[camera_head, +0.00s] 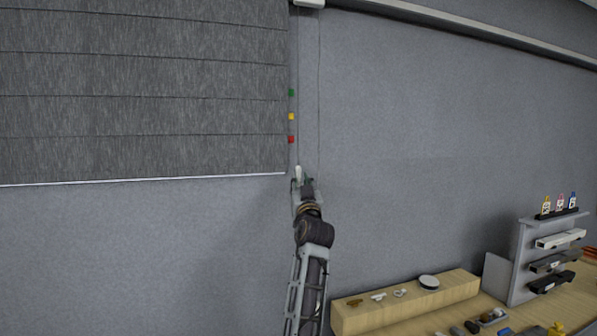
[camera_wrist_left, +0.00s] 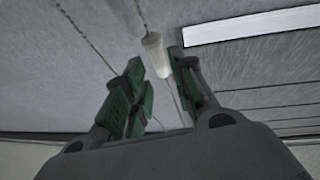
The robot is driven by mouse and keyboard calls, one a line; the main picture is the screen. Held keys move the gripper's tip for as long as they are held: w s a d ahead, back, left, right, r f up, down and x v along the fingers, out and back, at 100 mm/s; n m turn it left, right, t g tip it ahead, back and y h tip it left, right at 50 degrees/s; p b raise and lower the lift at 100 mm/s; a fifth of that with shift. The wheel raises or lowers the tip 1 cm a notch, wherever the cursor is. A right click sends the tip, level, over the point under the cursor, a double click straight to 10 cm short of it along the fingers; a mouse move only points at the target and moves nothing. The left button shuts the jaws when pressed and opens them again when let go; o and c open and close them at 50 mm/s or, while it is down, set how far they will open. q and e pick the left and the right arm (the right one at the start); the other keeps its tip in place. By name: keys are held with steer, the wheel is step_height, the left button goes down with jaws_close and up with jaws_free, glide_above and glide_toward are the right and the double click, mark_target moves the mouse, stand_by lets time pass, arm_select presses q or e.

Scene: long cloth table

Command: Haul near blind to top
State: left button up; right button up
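A dark grey blind (camera_head: 140,90) hangs at the upper left, its pale bottom rail (camera_head: 140,180) just below the red mark. The rail also shows in the left wrist view (camera_wrist_left: 250,25). A thin cord (camera_head: 300,120) hangs at the blind's right edge and ends in a white pull knob (camera_head: 298,172). My left gripper (camera_head: 303,184) is raised at the knob. In the left wrist view its green-padded fingers (camera_wrist_left: 155,62) are apart, with the knob (camera_wrist_left: 152,45) between their tips; contact cannot be told. My right gripper is not in view.
Green (camera_head: 291,92), yellow (camera_head: 291,116) and red (camera_head: 291,139) marks line the blind's right edge. A second thin cord (camera_head: 319,90) hangs further right. A wooden block (camera_head: 405,302) with small fittings and a grey rack (camera_head: 527,262) stand at lower right. The wall around the gripper is clear.

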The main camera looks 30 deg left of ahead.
mark_target(299, 175)
arm_select(q)
steer(key=p+x, duration=0.1)
steer(key=x, duration=0.2)
steer(key=shift+s+r, duration=0.1)
steer(key=shift+p+x, duration=0.35)
steer(key=shift+x, duration=0.95)
steer(key=shift+c, duration=0.2)
jaws_close()
